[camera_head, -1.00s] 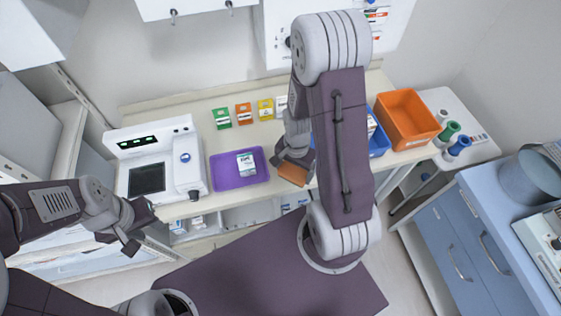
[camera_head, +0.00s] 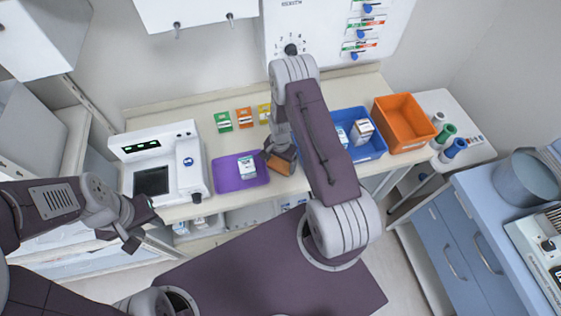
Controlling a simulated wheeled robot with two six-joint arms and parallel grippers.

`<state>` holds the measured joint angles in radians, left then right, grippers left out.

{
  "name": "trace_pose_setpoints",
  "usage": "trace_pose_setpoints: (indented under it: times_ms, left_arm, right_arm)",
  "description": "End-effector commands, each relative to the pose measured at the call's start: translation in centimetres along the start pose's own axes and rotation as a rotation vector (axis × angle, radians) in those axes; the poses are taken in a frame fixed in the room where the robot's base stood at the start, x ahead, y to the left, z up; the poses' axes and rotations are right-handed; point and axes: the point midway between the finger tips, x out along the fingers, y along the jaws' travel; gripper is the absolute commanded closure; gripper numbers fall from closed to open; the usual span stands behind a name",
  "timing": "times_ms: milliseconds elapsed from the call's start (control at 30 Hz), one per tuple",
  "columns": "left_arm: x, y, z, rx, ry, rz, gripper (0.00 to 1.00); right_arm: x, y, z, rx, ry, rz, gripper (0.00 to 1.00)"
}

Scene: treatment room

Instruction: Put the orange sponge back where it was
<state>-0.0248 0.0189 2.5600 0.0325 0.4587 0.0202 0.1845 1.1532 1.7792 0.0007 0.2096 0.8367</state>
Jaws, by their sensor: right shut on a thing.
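The orange sponge (camera_head: 281,166) is held in my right gripper (camera_head: 279,157), which is shut on it. It is just right of the purple tray (camera_head: 226,180), over the front part of the counter. I cannot tell whether the sponge touches the counter. A white and green box (camera_head: 247,168) stands in the purple tray. My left gripper (camera_head: 142,228) is in front of the white device at the left, away from the sponge; its finger gap is not clear.
A blue bin (camera_head: 372,151) with boxes and an empty orange bin (camera_head: 407,118) are at the right. A white device (camera_head: 190,165) stands left. My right arm hides part of the counter.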

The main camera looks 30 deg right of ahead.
Motion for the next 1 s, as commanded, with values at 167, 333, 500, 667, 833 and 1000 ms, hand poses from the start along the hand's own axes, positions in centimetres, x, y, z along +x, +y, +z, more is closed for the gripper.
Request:
trace_pose_setpoints:
  times_ms: [167, 333, 500, 667, 833, 1000]
  left_arm:
    - [0.2, 0.0, 0.0, 0.0, 0.0, 0.0, 0.64]
    - [0.4, 0.0, 0.0, 0.0, 0.0, 0.0, 0.64]
    - [0.4, 0.0, 0.0, 0.0, 0.0, 0.0, 0.64]
    - [-0.1, 0.0, 0.0, 0.0, 0.0, 0.0, 0.64]
    - [0.7, 0.0, 0.1, 0.0, 0.0, 0.0, 0.64]
    - [1.4, 0.0, 0.1, 0.0, 0.0, 0.0, 0.64]
  right_arm:
    - [0.1, 0.0, 0.0, 0.0, 0.0, 0.0, 0.47]
    - [0.3, 0.0, 0.0, 0.0, 0.0, 0.0, 0.0]
    - [0.3, 0.0, 0.0, 0.0, 0.0, 0.0, 0.0]
    - [-0.4, 0.0, 0.0, 0.0, 0.0, -0.001, 0.0]
    - [-2.8, -0.1, -0.1, 0.0, 0.003, -0.004, 0.0]
    - [-6.8, -0.1, -0.1, 0.0, 0.004, -0.004, 0.0]
